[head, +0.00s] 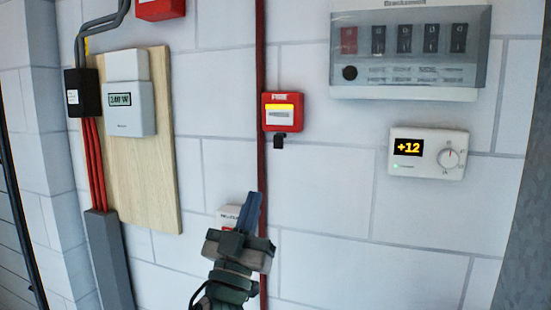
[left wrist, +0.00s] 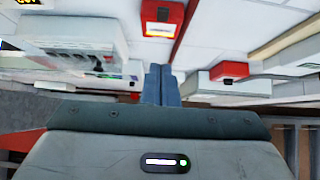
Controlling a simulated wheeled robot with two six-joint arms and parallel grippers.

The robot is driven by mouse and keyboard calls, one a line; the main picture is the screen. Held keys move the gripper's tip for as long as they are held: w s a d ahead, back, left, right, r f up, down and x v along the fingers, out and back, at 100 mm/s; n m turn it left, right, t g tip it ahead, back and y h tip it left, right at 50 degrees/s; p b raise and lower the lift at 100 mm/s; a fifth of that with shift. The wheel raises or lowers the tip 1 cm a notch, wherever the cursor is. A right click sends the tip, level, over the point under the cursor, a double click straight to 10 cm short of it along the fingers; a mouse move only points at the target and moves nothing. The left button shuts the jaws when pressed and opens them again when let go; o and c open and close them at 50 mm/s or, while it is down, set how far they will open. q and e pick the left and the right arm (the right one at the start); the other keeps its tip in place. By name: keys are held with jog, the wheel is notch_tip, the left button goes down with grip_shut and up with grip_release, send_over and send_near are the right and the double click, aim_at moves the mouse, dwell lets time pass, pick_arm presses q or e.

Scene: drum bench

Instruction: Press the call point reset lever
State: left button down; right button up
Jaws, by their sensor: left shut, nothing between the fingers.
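The call point (head: 283,104) is a red wall box with a yellow strip and a pale panel, in the middle of the head view. A small black lever (head: 279,141) hangs under its lower edge. My left gripper (head: 250,205) is below and a little left of the call point, apart from it, with its blue fingers shut and empty, pointing up. My right gripper is not in view.
A dark red pipe (head: 260,50) runs down beside the call point. A small white-and-red box (head: 228,214) is partly hidden behind my left gripper. A thermostat (head: 428,152) and breaker box (head: 410,93) are at right; a meter (head: 130,122) on a wooden board (head: 160,190) is at left.

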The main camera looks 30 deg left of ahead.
aim_at(278, 140)
pick_arm(q)
jog(key=shift+r, duration=0.1)
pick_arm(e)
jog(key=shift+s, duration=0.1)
